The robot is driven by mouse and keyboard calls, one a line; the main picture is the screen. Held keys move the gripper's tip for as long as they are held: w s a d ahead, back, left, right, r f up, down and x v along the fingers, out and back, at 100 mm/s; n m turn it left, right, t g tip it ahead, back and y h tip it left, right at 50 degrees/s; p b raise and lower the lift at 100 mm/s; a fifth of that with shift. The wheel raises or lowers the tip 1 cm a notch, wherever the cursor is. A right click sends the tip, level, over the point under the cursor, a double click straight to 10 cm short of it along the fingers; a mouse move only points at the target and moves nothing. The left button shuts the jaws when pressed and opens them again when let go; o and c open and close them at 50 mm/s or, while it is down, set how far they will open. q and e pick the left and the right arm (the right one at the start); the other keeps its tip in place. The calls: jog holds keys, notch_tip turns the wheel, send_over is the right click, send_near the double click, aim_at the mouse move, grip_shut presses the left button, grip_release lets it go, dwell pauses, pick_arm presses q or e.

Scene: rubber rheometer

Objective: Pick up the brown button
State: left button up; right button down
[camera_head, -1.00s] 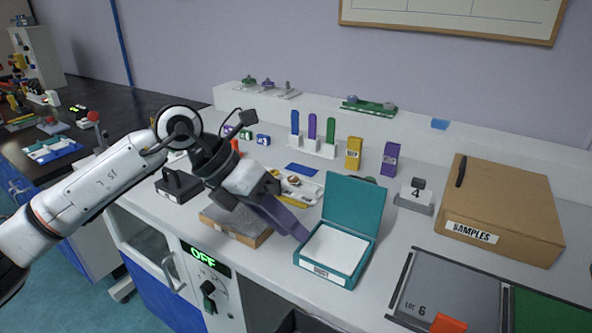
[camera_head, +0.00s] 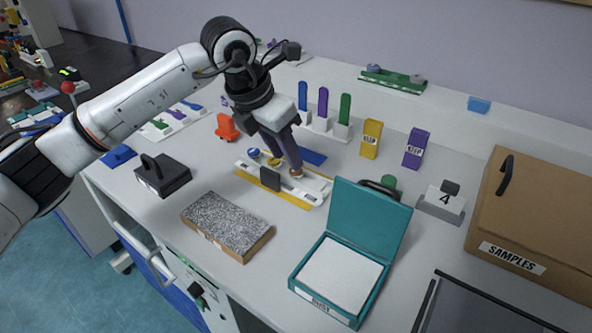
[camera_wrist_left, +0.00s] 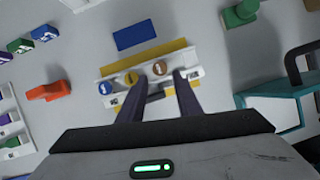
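The brown button (camera_wrist_left: 160,68) is a small round disc at the right end of a row on the white and yellow holder (camera_wrist_left: 182,61). It partly shows in the head view (camera_head: 297,174), just below my fingertips. A yellow button (camera_wrist_left: 131,79) and a blue button (camera_wrist_left: 104,88) sit beside it in the row. My left gripper (camera_wrist_left: 159,82) is open, with its dark purple fingers pointing down at the holder. In the wrist view the brown button appears between and just beyond the fingertips. I cannot tell whether they touch it. My right gripper is not in view.
The open teal box (camera_head: 341,276) stands to the right, and a speckled block (camera_head: 228,224) lies in front. A black handled block (camera_head: 163,176) is at the left. An orange piece (camera_head: 227,127) and a blue pad (camera_head: 309,157) lie near the holder.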

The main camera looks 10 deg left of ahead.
aim_at(292, 172)
pick_arm(q)
jog(key=x, duration=0.4)
jog(key=shift+w+d+f, duration=0.1)
jog(key=shift+w, duration=0.05)
jog(key=c, duration=0.8)
grip_shut()
notch_tip(292, 172, up, 10)
